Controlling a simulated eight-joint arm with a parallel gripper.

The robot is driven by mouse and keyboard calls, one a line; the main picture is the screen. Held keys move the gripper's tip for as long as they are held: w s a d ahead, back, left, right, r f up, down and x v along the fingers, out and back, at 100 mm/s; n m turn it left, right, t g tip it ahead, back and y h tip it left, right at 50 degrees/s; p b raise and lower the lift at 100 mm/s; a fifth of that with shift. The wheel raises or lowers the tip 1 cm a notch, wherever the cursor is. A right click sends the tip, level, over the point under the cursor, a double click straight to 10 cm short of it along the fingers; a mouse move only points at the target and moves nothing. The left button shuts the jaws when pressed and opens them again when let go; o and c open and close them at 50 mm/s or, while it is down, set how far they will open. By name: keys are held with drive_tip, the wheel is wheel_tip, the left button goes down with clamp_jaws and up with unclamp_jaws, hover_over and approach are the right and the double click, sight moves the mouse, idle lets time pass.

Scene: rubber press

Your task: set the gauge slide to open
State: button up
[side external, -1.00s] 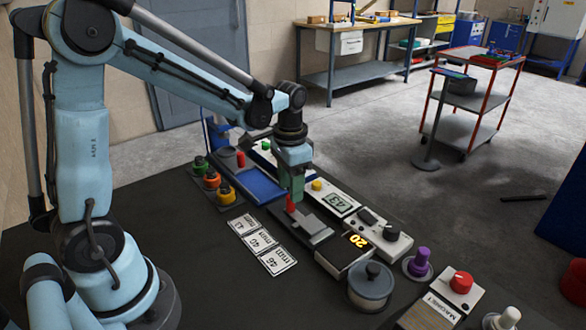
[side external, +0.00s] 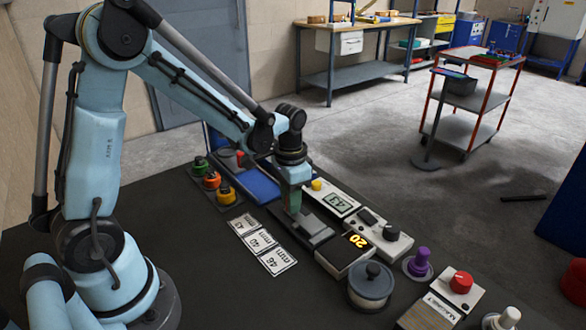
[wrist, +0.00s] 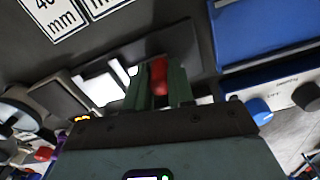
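The gauge slide is a grey metal block (side external: 308,229) on a dark base, just behind the box with the lit "20" display (side external: 356,240). Its upright red handle (wrist: 159,76) shows in the wrist view between my fingers. My gripper (side external: 292,208) is lowered onto the slide and hides the handle in the side view. In the wrist view my gripper (wrist: 159,85) has one green finger on each side of the handle, with no clear gap between fingers and handle.
Printed "mm" cards (side external: 262,242) lie to the left of the slide. A blue tray (side external: 257,187) is behind, and a grey lidded pot (side external: 371,285) is in front.

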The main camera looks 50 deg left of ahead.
clamp_jaws()
drive_tip(key=shift+a, duration=1.9)
drive_tip(key=o, duration=0.8)
unclamp_jaws()
drive_tip(key=shift+r, duration=0.1)
wheel_tip(320, 180, up, 12)
drive_tip(key=shift+f, duration=0.1)
drive_tip(key=shift+d, duration=0.1)
